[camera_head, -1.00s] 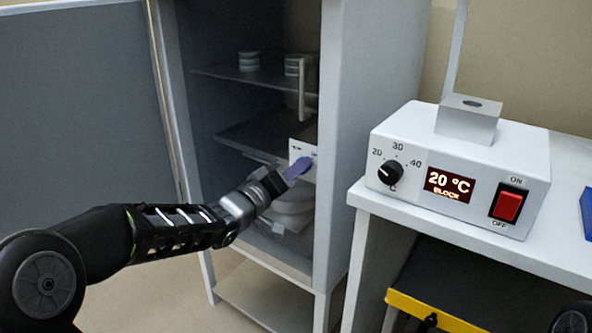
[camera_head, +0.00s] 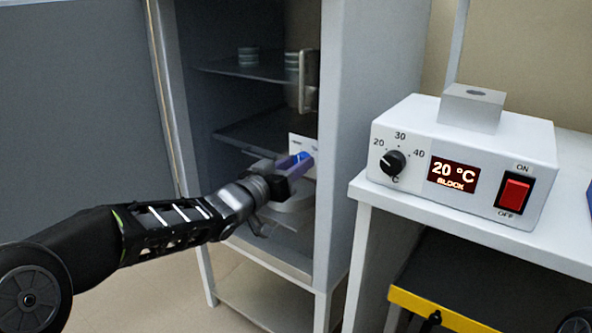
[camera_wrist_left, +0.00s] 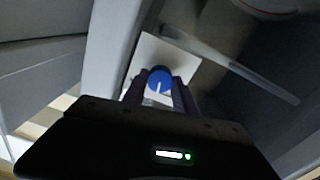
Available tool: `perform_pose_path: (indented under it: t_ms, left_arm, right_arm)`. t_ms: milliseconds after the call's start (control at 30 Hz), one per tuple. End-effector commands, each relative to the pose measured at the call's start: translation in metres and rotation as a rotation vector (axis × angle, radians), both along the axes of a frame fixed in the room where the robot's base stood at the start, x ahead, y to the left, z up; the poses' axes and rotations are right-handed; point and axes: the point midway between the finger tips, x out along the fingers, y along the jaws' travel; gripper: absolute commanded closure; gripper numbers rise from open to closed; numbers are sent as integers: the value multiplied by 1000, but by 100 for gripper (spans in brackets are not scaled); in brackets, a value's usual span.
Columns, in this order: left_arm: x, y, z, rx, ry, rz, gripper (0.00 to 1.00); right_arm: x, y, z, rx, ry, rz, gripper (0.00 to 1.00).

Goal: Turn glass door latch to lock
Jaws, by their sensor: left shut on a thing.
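The latch is a blue round knob with a pale line on it, on a white plate. In the left wrist view the knob (camera_wrist_left: 160,80) sits between the fingertips of my left gripper (camera_wrist_left: 160,92), which is shut on it. In the head view the white plate (camera_head: 296,140) is at the right edge of the cabinet's front, and my left gripper (camera_head: 296,166) reaches it from the left. The fingers partly hide the knob there. The glass door (camera_head: 262,105) seems to cover the cabinet front. My right gripper is not in view.
An upright handle (camera_head: 309,82) stands above the latch plate. The cabinet (camera_head: 372,110) holds shelves with stacked dishes (camera_head: 248,56). To the right, a heater block unit (camera_head: 465,160) reading 20 °C stands on a white bench (camera_head: 450,228). A grey panel (camera_head: 80,110) fills the left.

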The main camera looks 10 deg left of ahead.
Motion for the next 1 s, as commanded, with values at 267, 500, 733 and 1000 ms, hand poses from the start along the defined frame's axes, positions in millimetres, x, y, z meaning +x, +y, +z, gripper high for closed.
perform_pose_path:
  t_ms: [267,500,733,1000]
  left_arm:
    - [0,0,-3,243,-98,0,100]
    - [0,0,-3,455,-182,1,100]
    - [0,0,-3,653,-259,1,100]
    - [0,0,-2,834,-330,1,100]
  right_arm:
    - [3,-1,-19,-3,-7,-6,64]
    - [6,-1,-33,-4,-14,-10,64]
    - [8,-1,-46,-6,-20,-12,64]
    - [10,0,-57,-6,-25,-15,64]
